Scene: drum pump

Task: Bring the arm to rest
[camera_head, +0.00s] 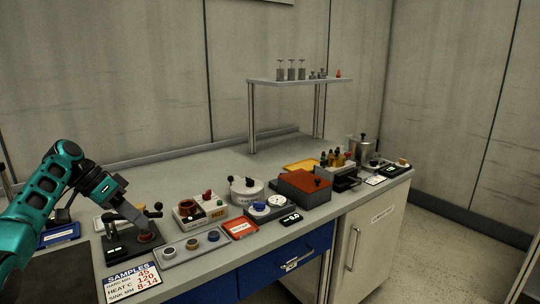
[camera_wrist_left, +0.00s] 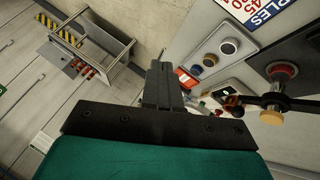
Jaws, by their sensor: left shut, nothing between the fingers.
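My left arm (camera_head: 45,190) comes in from the left in the head view, teal with dark joints. Its gripper (camera_head: 143,222) points down and right over the front left part of the bench, close to a dark device with a red round top (camera_head: 147,237). I cannot tell if it touches that device. In the left wrist view the gripper fingers (camera_wrist_left: 163,82) are together with nothing between them. My right gripper is in neither view.
The bench (camera_head: 215,165) carries a tray of round knobs (camera_head: 192,245), a red-brown box (camera_head: 304,187) and several other devices. A samples sign (camera_head: 132,281) lies at the front edge. A shelf (camera_head: 300,80) stands at the back. The bench's back left is clear.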

